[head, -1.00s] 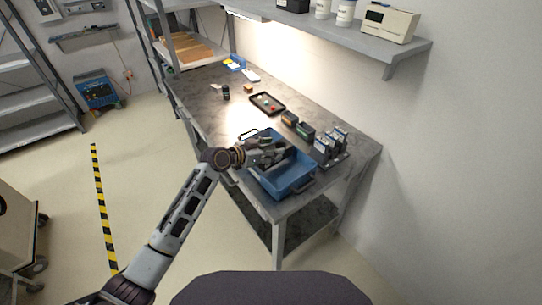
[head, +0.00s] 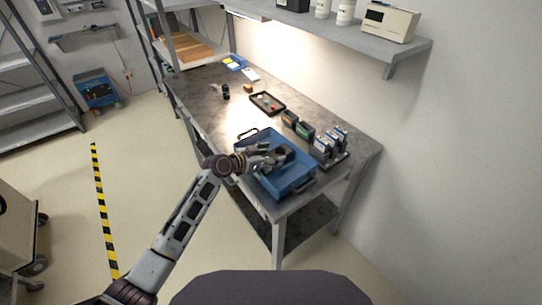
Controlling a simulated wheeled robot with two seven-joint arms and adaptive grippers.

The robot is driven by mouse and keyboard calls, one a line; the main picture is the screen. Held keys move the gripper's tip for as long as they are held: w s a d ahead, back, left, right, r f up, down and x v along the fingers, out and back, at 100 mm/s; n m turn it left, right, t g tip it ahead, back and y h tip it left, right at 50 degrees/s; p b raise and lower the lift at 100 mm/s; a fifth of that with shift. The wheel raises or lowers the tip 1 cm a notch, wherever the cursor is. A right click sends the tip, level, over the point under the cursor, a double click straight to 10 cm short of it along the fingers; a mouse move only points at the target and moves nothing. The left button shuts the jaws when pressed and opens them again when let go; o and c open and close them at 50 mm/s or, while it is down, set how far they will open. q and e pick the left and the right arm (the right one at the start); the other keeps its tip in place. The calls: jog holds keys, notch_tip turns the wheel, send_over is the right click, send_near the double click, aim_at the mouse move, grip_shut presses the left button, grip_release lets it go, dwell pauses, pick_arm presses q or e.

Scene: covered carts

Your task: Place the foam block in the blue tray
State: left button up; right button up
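The blue tray (head: 300,186) sits at the near end of the grey workbench, with a dark handle on its far-left side. My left gripper (head: 282,156) is over the tray's interior and hides part of it. Its fingers are small and dark here, so I cannot tell whether they are open or shut, or whether anything is between them. A small orange-yellow block (head: 248,88) lies on the far part of the bench; I cannot tell whether it is the foam block. No other foam block can be made out. My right gripper is out of view.
A black tray (head: 267,103) with small items lies mid-bench. Dark bins (head: 298,125) and a rack of blue-and-white items (head: 331,147) stand along the wall side. A dark cylinder (head: 226,92) stands farther back. A wall shelf (head: 390,55) overhangs the bench.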

pick_arm(q)
jog(key=shift+r, duration=0.15)
dwell(0.3)
jog(key=shift+s+a+r, duration=0.1)
jog(key=shift+s+a, duration=0.15)
jog(key=shift+a, duration=0.2)
jog(key=v, duration=0.8)
jog(key=shift+s+a+r+b, duration=0.15)
jog(key=shift+s+a+b, duration=0.15)
jog(key=shift+b, duration=0.1)
jog(key=shift+v, duration=1)
jog(key=shift+r, duration=0.1)
